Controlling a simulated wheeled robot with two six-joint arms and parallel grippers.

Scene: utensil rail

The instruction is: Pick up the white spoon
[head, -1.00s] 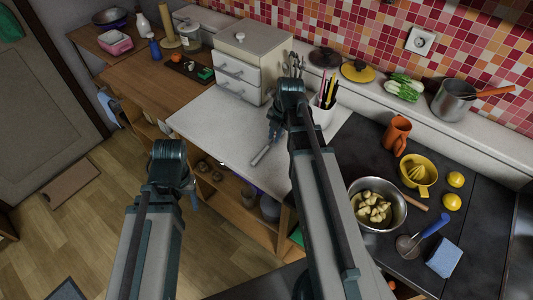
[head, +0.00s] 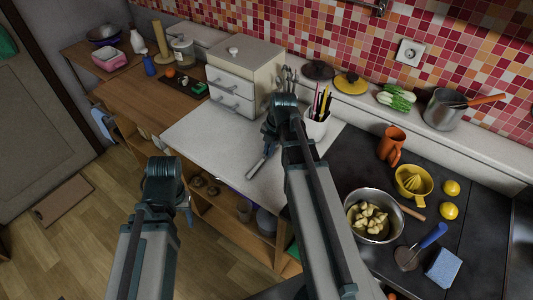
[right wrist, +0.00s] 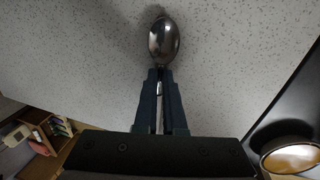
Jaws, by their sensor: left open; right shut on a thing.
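My right gripper (head: 269,146) is over the pale countertop (head: 210,135) in the head view. In the right wrist view its fingers (right wrist: 160,100) are closed on a spoon (right wrist: 164,42). The spoon's bowl looks shiny and metallic and sticks out past the fingertips. I cannot tell whether the spoon touches the countertop. My left gripper (head: 187,208) is low on the left, in front of the cabinet, mostly hidden behind its own arm. It is open, with nothing visible in it.
A white holder (head: 315,127) with pencils stands close to the right gripper, and a drawer box (head: 235,88) is behind it. The countertop's left part is clear.

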